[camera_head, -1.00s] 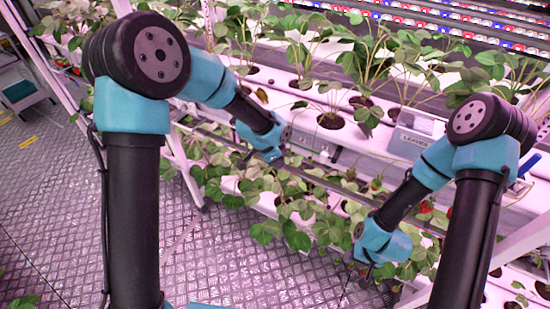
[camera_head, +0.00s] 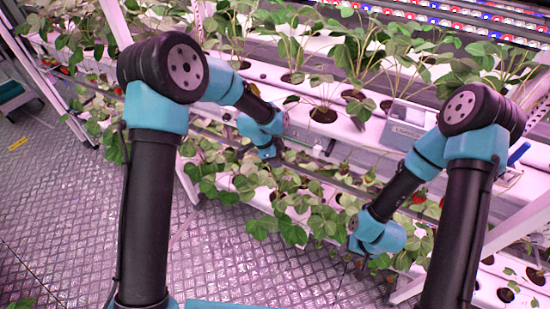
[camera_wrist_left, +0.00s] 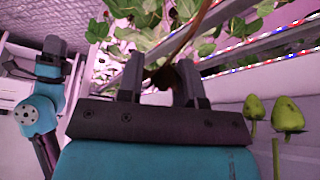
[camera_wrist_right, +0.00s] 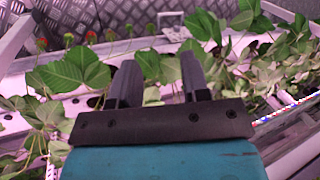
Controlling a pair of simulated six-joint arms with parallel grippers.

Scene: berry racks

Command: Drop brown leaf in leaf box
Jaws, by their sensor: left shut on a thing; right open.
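The leaf box (camera_head: 405,124) is a pale box with a label, standing on the white upper rack in the head view. My left gripper (camera_head: 274,154) is to the left of the box and a little lower in the picture. In the left wrist view, my left gripper is shut on the brown leaf (camera_wrist_left: 162,77), which shows as a dark brown patch between the fingers. Its brown stalk seems to rise beyond the fingertips. In the head view the leaf cannot be made out. My right gripper (camera_wrist_right: 159,80) is open and empty, low in front of the lower rack leaves.
Strawberry plants (camera_head: 322,113) grow from holes in the upper rack around the box. Leafy plants (camera_head: 290,215) hang along the lower rack. Unripe berries (camera_wrist_left: 287,116) show near my left wrist. The metal floor (camera_head: 90,215) at the left is clear.

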